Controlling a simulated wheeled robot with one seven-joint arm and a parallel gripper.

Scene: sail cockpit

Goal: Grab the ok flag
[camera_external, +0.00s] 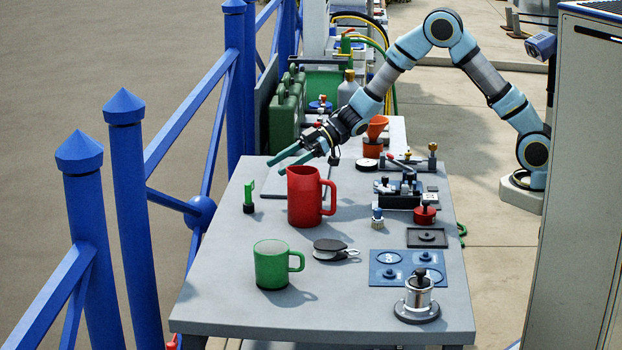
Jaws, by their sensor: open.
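A small green flag (249,192) stands upright on a dark base at the left side of the grey table. It is likely the ok flag; I cannot read any marking on it. My gripper (277,167) is open, its two teal fingers apart and pointing left. It hangs above the table, up and to the right of the flag in the picture, and nothing shows between the fingers. The fingers look apart from the flag, but I cannot tell the exact distance or height.
A red jug (304,198) stands just right of the flag, below my gripper. A green mug (271,264) and a black pulley block (331,249) are nearer the front. Blue railing posts (127,200) line the left.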

